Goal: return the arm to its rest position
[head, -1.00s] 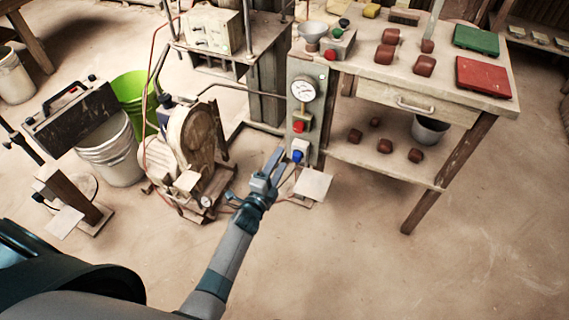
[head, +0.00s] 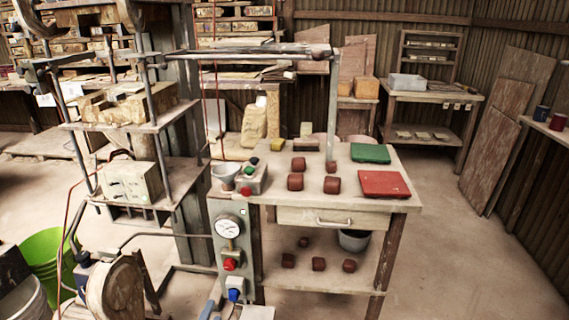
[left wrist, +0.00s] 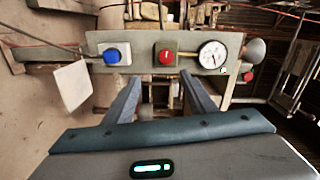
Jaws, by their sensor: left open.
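My left gripper (head: 213,300) shows only by its blue-grey fingers at the bottom edge of the head view, just left of and below the blue button (head: 235,289). In the left wrist view its two fingers (left wrist: 162,96) are spread apart with nothing between them. The grey control panel (head: 245,249) stands in front of them, with the blue button (left wrist: 112,55), a red button (left wrist: 166,57) and a round gauge (left wrist: 212,54). The rest of my left arm is below the head view. My right gripper is not in view.
Right of the panel stands a workbench (head: 390,203) with reddish-brown blocks, a green tile (head: 370,153) and a red tile (head: 384,184). A press frame (head: 128,127) and a green bucket (head: 40,262) are at left. The floor at right is clear.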

